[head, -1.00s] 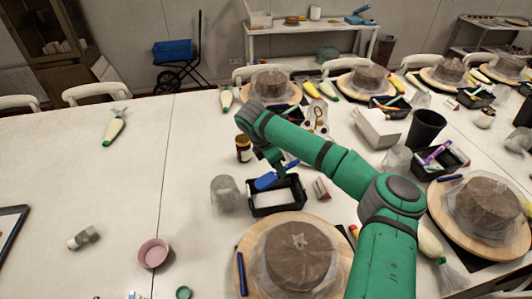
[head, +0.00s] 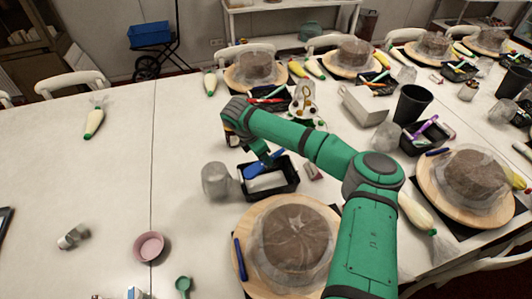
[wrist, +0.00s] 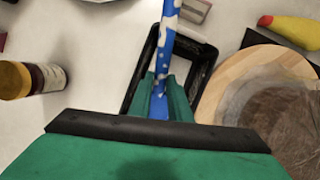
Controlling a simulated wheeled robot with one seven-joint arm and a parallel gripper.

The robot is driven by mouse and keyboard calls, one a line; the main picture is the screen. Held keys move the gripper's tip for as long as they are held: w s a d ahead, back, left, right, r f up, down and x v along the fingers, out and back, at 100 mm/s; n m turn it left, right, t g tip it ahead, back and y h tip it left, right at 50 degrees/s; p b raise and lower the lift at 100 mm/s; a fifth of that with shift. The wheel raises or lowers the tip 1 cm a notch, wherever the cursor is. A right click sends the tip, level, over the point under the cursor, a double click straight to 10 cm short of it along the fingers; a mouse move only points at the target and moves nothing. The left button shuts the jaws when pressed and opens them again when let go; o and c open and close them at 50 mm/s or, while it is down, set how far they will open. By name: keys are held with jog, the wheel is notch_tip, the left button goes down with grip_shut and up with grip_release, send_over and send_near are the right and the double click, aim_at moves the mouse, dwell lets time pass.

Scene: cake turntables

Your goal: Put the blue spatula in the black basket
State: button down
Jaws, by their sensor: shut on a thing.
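The blue spatula (head: 258,167) is in my gripper (head: 266,158), over the back left part of the black basket (head: 294,186) in the head view. In the wrist view, my gripper (wrist: 170,98) is shut on the spatula's blue-and-white handle (wrist: 168,40), which runs up to the top edge. The black basket (wrist: 207,52) shows around and behind the fingers. A white item (head: 265,183) lies in the basket. The spatula's lower end is hidden in the wrist view, and I cannot tell whether it touches the basket.
A clear cup (head: 216,181) stands close to the basket's left. A cake on a wooden turntable (head: 250,268) is in front. A brown jar (wrist: 42,79) shows at the wrist view's left. A black cup (head: 411,104) stands right. The left table is mostly free.

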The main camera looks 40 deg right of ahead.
jog(key=shift+w+f, duration=0.2)
jog(key=shift+f, duration=2.7)
jog(key=c, duration=1.6)
grip_release()
jog(key=shift+o, duration=0.2)
jog(key=shift+a+r, duration=0.1)
jog(key=shift+r, duration=0.05)
jog(key=v, duration=1)
jog(key=shift+a+r, duration=0.15)
jog(key=shift+r, duration=0.1)
